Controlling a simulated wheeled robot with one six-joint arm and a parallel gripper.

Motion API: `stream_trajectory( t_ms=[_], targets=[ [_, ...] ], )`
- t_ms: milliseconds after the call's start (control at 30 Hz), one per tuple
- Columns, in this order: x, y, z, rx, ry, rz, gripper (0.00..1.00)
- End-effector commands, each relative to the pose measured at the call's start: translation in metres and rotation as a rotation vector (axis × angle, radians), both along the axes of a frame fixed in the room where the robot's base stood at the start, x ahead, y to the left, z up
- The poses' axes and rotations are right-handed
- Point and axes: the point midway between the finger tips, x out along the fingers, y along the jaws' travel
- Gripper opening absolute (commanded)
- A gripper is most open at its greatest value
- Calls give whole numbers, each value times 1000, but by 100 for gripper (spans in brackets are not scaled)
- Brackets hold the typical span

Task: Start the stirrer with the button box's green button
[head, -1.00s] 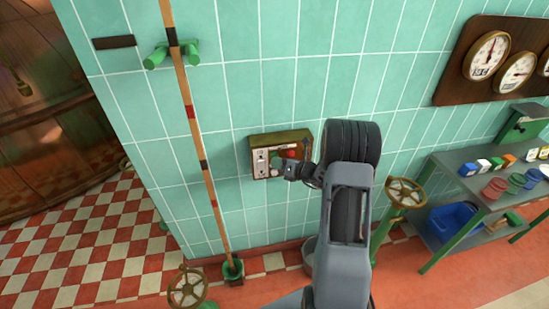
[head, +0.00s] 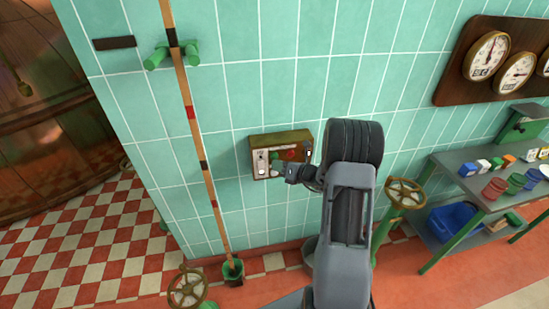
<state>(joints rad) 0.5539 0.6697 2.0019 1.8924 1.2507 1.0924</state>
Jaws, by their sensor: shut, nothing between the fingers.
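The button box (head: 281,138) is an olive-brown box mounted on the green tiled wall, with a pale front panel. A small green button (head: 274,157) shows on its left half, and a dark red button (head: 291,155) sits right of it. My gripper (head: 288,174) is shut and empty, in front of the lower middle of the panel, just below and right of the green button. It hides part of the panel; I cannot tell whether it touches the box. The stirrer is not clearly identifiable in view.
A tall wooden pole (head: 197,140) stands left of the box in a green holder. Brass handwheels stand low at left (head: 187,288) and right (head: 405,193). A grey bench (head: 452,168) with small pots is at right. Gauges (head: 487,56) hang above it.

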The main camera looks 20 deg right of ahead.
Motion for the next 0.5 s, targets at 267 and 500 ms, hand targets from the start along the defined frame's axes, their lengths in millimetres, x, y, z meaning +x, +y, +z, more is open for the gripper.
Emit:
stream_trajectory(
  t_ms=[267, 500],
  targets=[
    [-2, 0, 0, 0, 0, 0, 0],
    [-12, 2, 0, 3, 1, -1, 0]
  ],
)
